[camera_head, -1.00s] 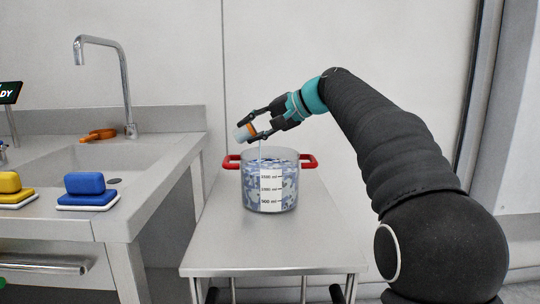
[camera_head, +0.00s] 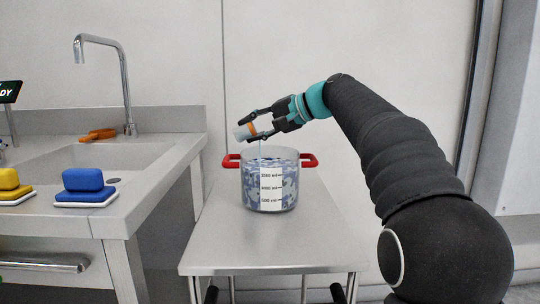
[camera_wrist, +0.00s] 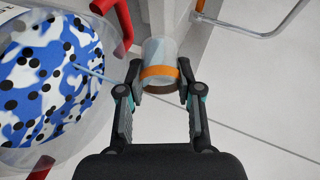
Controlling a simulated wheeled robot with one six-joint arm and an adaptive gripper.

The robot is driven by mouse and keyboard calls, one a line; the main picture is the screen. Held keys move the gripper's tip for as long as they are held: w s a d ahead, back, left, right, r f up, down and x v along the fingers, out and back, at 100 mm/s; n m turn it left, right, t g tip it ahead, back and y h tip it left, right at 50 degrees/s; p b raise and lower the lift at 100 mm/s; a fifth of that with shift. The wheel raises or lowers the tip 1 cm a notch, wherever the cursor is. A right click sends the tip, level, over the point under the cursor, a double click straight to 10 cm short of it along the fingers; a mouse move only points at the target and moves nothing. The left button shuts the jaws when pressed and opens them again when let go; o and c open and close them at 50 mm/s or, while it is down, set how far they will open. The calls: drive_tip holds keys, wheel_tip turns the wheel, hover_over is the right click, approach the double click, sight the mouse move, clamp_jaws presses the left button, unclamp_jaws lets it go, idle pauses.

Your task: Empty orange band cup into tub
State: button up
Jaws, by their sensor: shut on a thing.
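My gripper (camera_head: 258,124) is shut on the orange band cup (camera_head: 241,132), a clear cup with an orange band. It holds the cup tipped over on its side above the tub (camera_head: 250,170). The cup also shows between the fingers in the wrist view (camera_wrist: 160,52). The tub is a clear pot with red handles and a white volume scale; blue and white patches with black dots show in it in the wrist view (camera_wrist: 40,85). A thin pale streak hangs between the cup and the tub. How much is left in the cup cannot be told.
The tub stands on a steel table (camera_head: 225,255) with bare room around it. At the left is a counter with a sink (camera_head: 80,165), a tap (camera_head: 125,80), an orange item (camera_head: 98,135), a blue sponge (camera_head: 83,181) and a yellow sponge (camera_head: 9,180) on white bases.

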drive_tip(key=shift+d+f+y+b, duration=0.15)
drive_tip(key=shift+f+y+b, duration=0.45)
drive_tip(key=shift+b, duration=0.65)
drive_tip(key=shift+d+r+m+t+y+b, duration=0.1)
drive_tip(key=shift+d+m+t+y+b, duration=0.35)
drive_tip(key=shift+d+y+b, duration=0.45)
idle(1.3)
drive_tip(key=shift+b, duration=0.7)
idle(0.9)
